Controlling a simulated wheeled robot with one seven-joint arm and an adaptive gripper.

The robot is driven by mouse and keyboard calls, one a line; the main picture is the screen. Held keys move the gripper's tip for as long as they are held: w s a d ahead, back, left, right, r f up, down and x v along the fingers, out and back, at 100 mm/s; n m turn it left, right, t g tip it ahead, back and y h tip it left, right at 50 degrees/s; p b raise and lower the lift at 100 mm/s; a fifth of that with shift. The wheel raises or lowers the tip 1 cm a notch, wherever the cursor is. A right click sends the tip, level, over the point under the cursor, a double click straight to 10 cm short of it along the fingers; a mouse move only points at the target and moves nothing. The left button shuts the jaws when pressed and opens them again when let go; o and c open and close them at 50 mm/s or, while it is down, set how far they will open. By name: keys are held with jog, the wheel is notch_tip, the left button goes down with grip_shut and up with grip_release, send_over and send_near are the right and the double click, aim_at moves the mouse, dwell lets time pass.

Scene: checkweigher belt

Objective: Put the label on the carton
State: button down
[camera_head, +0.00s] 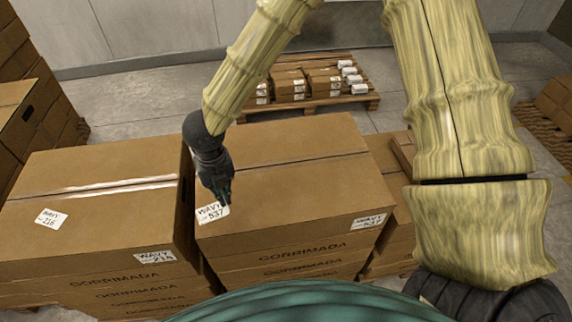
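A large brown carton (290,180) with a taped seam stands in the middle of the camera_head view. A white label (209,214) that seems to read WAVY 537 shows at the near left corner of its top. My gripper (224,200) points down right at this label and covers part of its right side. I cannot tell whether the label is held, or lies flat on the carton, or whether the fingers are open.
Another carton (100,190) stands close on the left, with labels (51,218) on its top and front. More cartons (396,190) are at right. A pallet (345,101) with small boxes lies behind on open grey floor. Stacked boxes (20,120) fill the far left.

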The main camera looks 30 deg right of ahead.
jog(key=m, duration=0.2)
jog(key=shift+s+a+m, duration=0.2)
jog(key=shift+a+m, duration=0.1)
jog(key=shift+d+r, duration=0.15)
jog(key=shift+d, duration=0.1)
jog(key=p, duration=0.6)
send_over(271, 183)
jog(key=shift+s+a+f, duration=0.1)
jog(key=shift+a+f, duration=0.15)
jog(key=shift+f, duration=0.45)
jog(key=shift+d+f+p, duration=0.25)
jog(key=shift+f+p, duration=0.2)
jog(key=shift+f, duration=1.4)
jog(key=shift+f, duration=0.2)
jog(key=c, duration=1.6)
grip_release()
jog(key=shift+c, duration=0.2)
